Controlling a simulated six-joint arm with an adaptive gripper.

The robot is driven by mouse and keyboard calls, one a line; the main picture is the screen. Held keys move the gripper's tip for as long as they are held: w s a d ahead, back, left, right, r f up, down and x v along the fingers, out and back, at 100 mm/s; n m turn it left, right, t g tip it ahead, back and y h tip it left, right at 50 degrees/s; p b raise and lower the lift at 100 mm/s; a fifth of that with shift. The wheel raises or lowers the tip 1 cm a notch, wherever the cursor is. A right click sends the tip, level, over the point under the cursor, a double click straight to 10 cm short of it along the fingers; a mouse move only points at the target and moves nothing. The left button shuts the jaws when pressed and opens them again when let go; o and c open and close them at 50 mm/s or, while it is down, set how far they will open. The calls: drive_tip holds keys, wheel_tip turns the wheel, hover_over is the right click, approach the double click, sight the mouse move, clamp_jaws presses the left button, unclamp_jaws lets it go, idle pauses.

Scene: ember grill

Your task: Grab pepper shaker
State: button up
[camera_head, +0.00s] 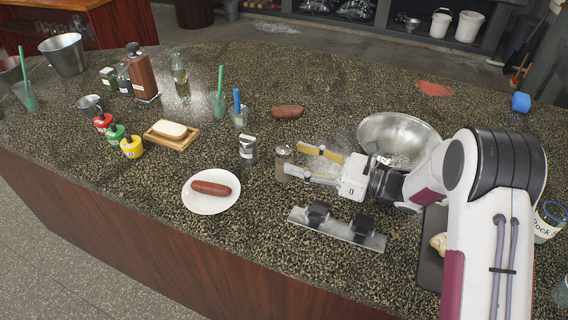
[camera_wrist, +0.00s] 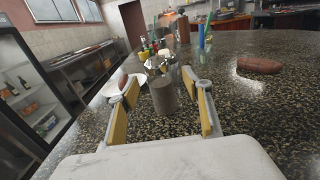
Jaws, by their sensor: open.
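A pepper shaker (camera_head: 283,163) with a metal top and grey-brown contents stands upright on the speckled counter, left of my arm. It also shows in the wrist view (camera_wrist: 163,96), between the two fingers. My gripper (camera_head: 297,158) is open, with its yellow-padded fingers pointing at the shaker, one on each side. In the wrist view the fingertips (camera_wrist: 160,80) are spread, with gaps visible on both sides of the shaker. I cannot tell exactly how deep it sits between the pads.
A metal-topped labelled container (camera_head: 248,150) stands left of the shaker. A white plate with a sausage (camera_head: 211,188) lies front left. A loose sausage (camera_head: 287,112) lies behind. A metal bowl (camera_head: 399,132) is behind my gripper, and a metal rack (camera_head: 338,229) is in front.

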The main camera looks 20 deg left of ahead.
sight(292, 156)
drive_tip(key=a, duration=0.3)
drive_tip(key=shift+s+r, duration=0.2)
drive_tip(key=shift+r, duration=0.05)
drive_tip(key=shift+w+a, duration=0.1)
drive_tip(key=shift+a, duration=0.7)
drive_tip(key=c, duration=1.4)
